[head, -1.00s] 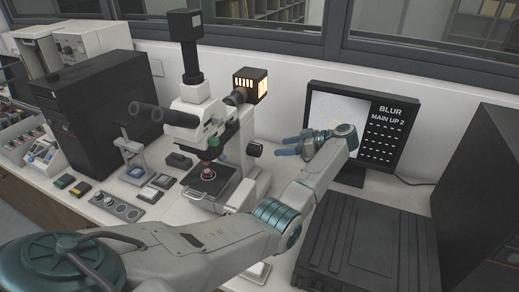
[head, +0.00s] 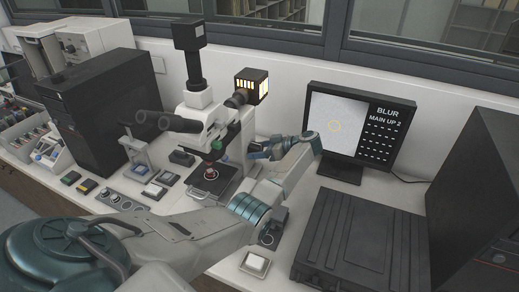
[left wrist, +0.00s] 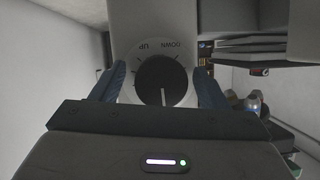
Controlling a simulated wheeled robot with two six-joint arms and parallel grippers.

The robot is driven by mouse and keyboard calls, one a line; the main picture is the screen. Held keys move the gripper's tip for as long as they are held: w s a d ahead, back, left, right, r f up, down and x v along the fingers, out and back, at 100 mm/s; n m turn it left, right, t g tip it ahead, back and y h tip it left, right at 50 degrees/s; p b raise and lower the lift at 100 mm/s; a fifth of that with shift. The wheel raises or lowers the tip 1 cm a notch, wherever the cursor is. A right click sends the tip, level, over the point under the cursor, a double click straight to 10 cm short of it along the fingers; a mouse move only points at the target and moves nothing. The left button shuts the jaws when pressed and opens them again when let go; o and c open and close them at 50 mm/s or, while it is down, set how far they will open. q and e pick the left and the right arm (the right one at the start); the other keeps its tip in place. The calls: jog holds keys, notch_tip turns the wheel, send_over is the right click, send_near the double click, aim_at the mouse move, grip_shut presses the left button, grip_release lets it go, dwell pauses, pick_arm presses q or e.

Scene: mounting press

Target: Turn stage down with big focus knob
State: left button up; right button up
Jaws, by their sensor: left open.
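The microscope (head: 205,125) stands on the bench, with its black stage (head: 213,178) below a red-tipped objective. The big focus knob (left wrist: 161,80) shows in the left wrist view as a black round knob with a white pointer line, on a pale dial marked UP and DOWN. My left gripper (left wrist: 165,88) is open, with one blue finger on each side of the knob; I cannot tell whether they touch it. In the head view my left gripper (head: 258,150) is at the microscope's right side, and the knob is hidden there. My right gripper is not in view.
The monitor (head: 346,122) reads BLUR and MAIN UP 2. A black case (head: 352,240) lies at the right, beside a tall black box (head: 470,190). A black computer tower (head: 100,110) and several small control boxes stand left of the microscope.

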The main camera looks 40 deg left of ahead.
pick_arm(q)
jog(key=c, duration=1)
jog(key=shift+n, duration=0.3)
jog(key=n+t+b, duration=0.1)
jog(key=n+t, duration=0.1)
jog(key=shift+f+n, duration=0.1)
jog(key=shift+n, duration=0.2)
jog(key=n+t+y+b, duration=0.1)
jog(key=n+b, duration=0.1)
jog(key=shift+t+b, duration=0.35)
jog(key=shift+t, duration=0.05)
jog(key=n+t+y+b, duration=0.1)
jog(key=n+b, duration=0.2)
jog(key=b, duration=0.2)
jog(key=n+t+y+b, duration=0.1)
jog(key=n+b, duration=0.2)
jog(key=b, duration=0.1)
jog(key=shift+s+f+n+t+b, duration=0.15)
jog(key=shift+f+n+t+b, duration=0.05)
jog(key=shift+n+t+b, duration=0.2)
jog(key=shift+n+y+b, duration=0.5)
jog(key=shift+n+b, duration=0.2)
jog(key=shift+b, duration=0.3)
jog(key=shift+r+n+b, duration=0.2)
jog(key=shift+n+b, duration=0.1)
jog(key=shift+b, duration=0.1)
